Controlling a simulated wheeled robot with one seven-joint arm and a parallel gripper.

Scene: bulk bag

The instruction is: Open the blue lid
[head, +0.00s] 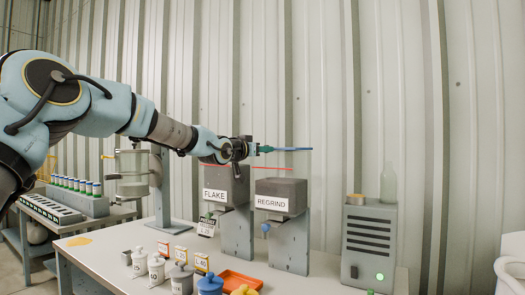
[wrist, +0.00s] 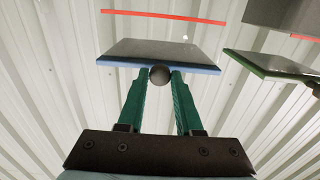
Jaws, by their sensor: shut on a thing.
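The blue lid (head: 292,149) shows nearly edge-on in the head view, as a thin flat strip above the grey boxes. In the wrist view it is a flat plate with a blue front edge (wrist: 152,63) and a dark round knob (wrist: 160,75) at the middle of that edge. My gripper (head: 260,149) reaches it from the left. In the wrist view its green fingers (wrist: 160,84) are shut on the knob, one on each side. I cannot tell what lies directly under the lid.
Boxes marked FLAKE (head: 216,195) and REGRIND (head: 272,204) stand on grey supports below my gripper. A red strip (wrist: 165,16) and a green-edged plate (wrist: 272,70) lie near the lid. Jars, including a blue one (head: 210,286), and an orange tray (head: 240,280) are on the table's front.

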